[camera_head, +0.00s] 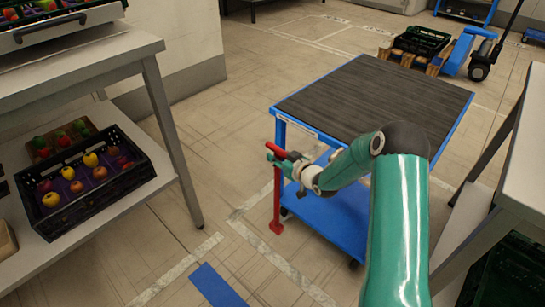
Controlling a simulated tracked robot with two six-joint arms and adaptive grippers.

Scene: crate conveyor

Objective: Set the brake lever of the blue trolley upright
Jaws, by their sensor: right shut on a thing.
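The blue trolley (352,232) stands in the middle, with a dark ribbed top and a blue lower shelf. At its near left corner a red brake lever (276,150) shows beside my right gripper (279,160). A red upright bar (277,198) runs below it down to a small red foot at the floor. My right gripper is shut on the red lever, its teal fingers around it. The fingers and wrist hide part of the lever, so its exact tilt is hard to tell. My left gripper is out of view.
At left, a shelf table (95,62) holds a black crate (92,205) of fruit below. A grey table (520,165) stands close at right. Behind, a dark green crate (422,40) sits on a pallet by a blue pallet truck (460,52).

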